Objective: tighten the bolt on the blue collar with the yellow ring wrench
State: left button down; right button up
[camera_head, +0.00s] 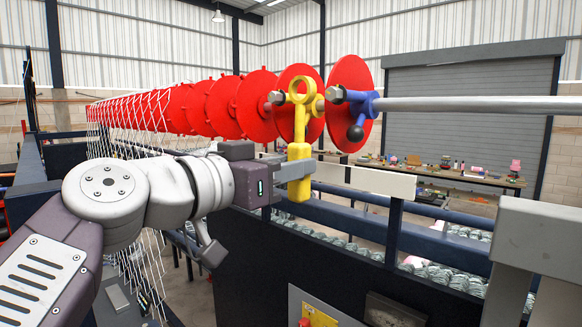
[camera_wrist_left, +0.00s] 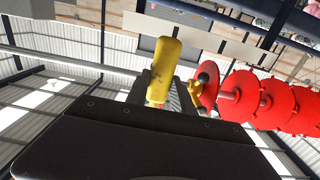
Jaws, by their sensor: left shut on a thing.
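The yellow ring wrench (camera_head: 299,188) is upright in my left gripper (camera_head: 294,168), which is shut on its handle. The wrench's ring is at the top, in front of a red disc. The wrench handle also shows in the left wrist view (camera_wrist_left: 164,69). My right gripper is out of view.
A row of red discs (camera_head: 256,104) runs back to the left behind the wrench. The grey rod (camera_head: 470,104) extends right from the blue collar. A pale bar (camera_head: 365,181) lies right of the gripper, above a dark machine panel (camera_head: 265,262). A cluttered bench (camera_head: 450,174) stands behind.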

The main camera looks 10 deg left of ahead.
pick_arm(q)
jog(key=shift+w+d, duration=0.25)
jog(key=shift+d, duration=0.1)
jog(key=x, duration=0.4)
jog(key=shift+w+p, duration=0.25)
jog(key=shift+p, duration=0.05)
jog(key=shift+s, duration=0.2)
jog(key=shift+w, duration=0.15)
jog(key=shift+w+d, duration=0.15)
jog(key=shift+d, duration=0.05)
jog(key=shift+w+d, duration=0.4)
jog(key=shift+w, duration=0.2)
